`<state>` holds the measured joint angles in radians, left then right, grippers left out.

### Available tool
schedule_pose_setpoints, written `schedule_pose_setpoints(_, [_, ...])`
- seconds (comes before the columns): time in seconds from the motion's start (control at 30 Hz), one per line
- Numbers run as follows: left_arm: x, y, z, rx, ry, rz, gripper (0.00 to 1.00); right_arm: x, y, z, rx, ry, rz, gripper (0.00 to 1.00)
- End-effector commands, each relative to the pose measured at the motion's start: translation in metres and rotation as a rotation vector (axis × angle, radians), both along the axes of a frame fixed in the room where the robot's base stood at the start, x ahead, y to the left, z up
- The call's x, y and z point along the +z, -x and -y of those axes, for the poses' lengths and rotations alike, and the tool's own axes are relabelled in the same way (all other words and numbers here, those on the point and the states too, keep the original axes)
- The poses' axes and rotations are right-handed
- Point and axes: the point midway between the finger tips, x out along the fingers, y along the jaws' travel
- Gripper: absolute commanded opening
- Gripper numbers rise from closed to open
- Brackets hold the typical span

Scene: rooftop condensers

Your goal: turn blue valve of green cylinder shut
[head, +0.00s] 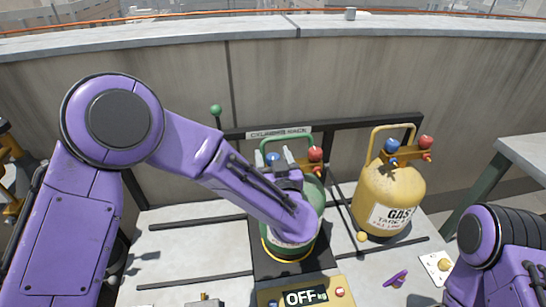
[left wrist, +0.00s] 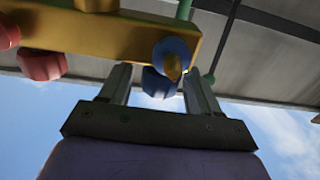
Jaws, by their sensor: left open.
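The green cylinder (head: 307,192) stands in the rack, largely hidden behind my left forearm and wrist. Its blue valve (head: 272,157) and red valve (head: 316,153) sit at its top. My left gripper (head: 276,156) is at the blue valve, with its fingers apart on either side. In the left wrist view the blue valve (left wrist: 172,57) is on a yellow manifold (left wrist: 110,32), between or just beyond the open fingers (left wrist: 158,85). I cannot tell whether they touch it. A second blue part (left wrist: 155,83) shows below it.
A yellow gas cylinder (head: 388,196) with its own blue and red valves stands to the right. The black rack bar (head: 345,127) runs behind. A scale display reading OFF (head: 305,297) is in front. A grey table (head: 523,152) stands at right.

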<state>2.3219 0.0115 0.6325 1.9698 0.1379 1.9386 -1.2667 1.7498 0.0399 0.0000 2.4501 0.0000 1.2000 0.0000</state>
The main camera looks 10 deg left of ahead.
Motion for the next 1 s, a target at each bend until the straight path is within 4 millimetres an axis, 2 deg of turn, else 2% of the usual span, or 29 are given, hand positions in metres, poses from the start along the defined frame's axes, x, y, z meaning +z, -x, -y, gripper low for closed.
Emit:
schedule_pose_setpoints(0.07, [0.0,0.0,0.0,0.0,0.0,0.0,0.62,0.0,0.0,0.0,0.0,0.0,0.0,0.43])
schedule_pose_setpoints(0.2, [0.0,0.0,0.0,0.0,0.0,0.0,0.17,0.0,0.0,0.0,0.0,0.0,0.0,0.43])
schedule_pose_setpoints(0.23, [0.0,0.0,0.0,0.0,0.0,0.0,0.11,0.0,0.0,0.0,0.0,0.0,0.0,0.43])
schedule_pose_setpoints(0.63, [0.002,0.001,0.0,-0.066,-0.001,0.0,0.11,0.006,0.0,0.0,0.0,0.0,0.0,0.43])
schedule_pose_setpoints(1.0, [0.002,0.001,-0.001,-0.354,-0.003,-0.001,0.11,0.017,0.0,0.0,0.0,0.0,0.0,0.43])
